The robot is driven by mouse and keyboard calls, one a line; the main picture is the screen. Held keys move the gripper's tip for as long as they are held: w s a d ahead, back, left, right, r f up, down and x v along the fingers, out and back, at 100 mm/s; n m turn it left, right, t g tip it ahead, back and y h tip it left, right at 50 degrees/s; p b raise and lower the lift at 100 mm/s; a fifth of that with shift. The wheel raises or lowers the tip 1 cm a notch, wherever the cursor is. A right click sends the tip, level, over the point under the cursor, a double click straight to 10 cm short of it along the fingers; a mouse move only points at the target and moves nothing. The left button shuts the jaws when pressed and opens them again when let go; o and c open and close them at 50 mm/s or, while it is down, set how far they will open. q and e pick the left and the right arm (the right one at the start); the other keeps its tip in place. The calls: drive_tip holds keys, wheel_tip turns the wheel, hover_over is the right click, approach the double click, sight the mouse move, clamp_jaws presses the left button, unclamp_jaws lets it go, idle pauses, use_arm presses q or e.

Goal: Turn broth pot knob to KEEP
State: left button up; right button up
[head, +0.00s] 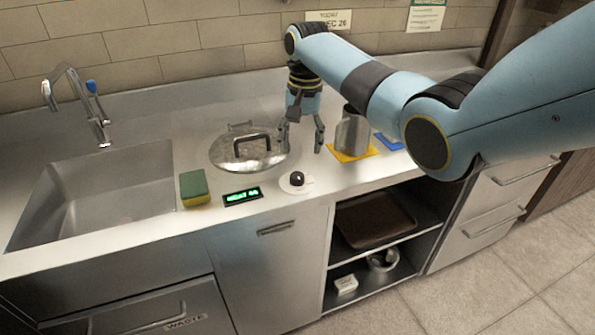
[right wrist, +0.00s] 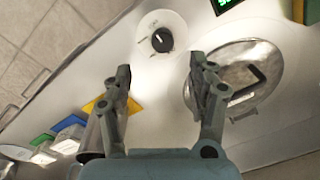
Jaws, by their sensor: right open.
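The broth pot knob (head: 297,178) is a black knob on a white round dial on the counter, right of a green-lit display (head: 243,196). It also shows in the right wrist view (right wrist: 162,40), with a white pointer line; the dial's lettering is too small to read. The broth pot's lid (head: 222,152), metal with a dark handle, is set in the counter behind the display. My right gripper (head: 304,147) is open and empty, pointing down behind the knob. In the right wrist view the knob lies beyond the gap between its fingertips (right wrist: 158,72). My left gripper is not in view.
A metal container (head: 352,134) stands on a yellow mat (head: 345,157), close right of my right gripper, with a blue mat (head: 388,142) beyond. A green and yellow sponge (head: 194,188) lies left of the display, beside the sink (head: 95,205). The counter around the knob is clear.

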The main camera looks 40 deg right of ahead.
sight(298, 175)
drive_tip(key=f, duration=0.3)
drive_tip(key=f+b, duration=0.1)
drive_tip(key=f, duration=0.2)
drive_tip(key=w+f+b, duration=0.1)
drive_tip(key=f, duration=0.3)
drive_tip(key=shift+w, duration=0.1)
drive_tip(key=c, duration=1.1)
drive_tip(key=shift+c, duration=0.2)
